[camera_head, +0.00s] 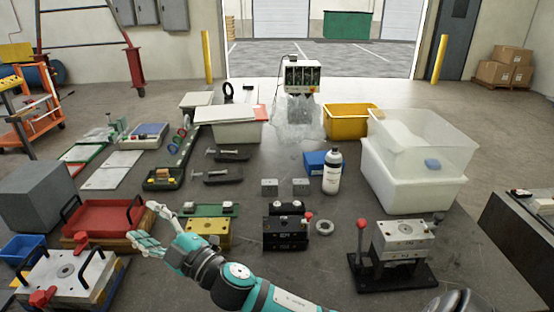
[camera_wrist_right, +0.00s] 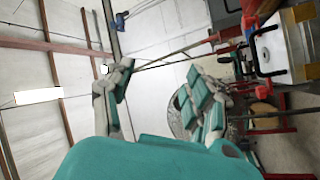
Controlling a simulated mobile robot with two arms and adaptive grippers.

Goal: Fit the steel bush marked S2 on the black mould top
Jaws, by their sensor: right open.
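The black mould (camera_head: 286,233) stands at the front middle of the table, with a red knob at its right top; its marks are too small to read. A round grey steel ring (camera_head: 324,228), which looks like a bush, lies on the table just right of it. I cannot read S2 on any part. My right gripper (camera_head: 142,222) is open and empty, fingers pointing left, near the red tray and left of the yellow mould. In the right wrist view its open fingers (camera_wrist_right: 165,105) have nothing between them. My left gripper is not in view.
A yellow mould (camera_head: 209,234) stands between my right gripper and the black mould. A red tray (camera_head: 104,219) is at the left. Two grey blocks (camera_head: 269,186) and a white bottle (camera_head: 332,172) stand behind the black mould. A clamped steel block (camera_head: 403,239) is at the right.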

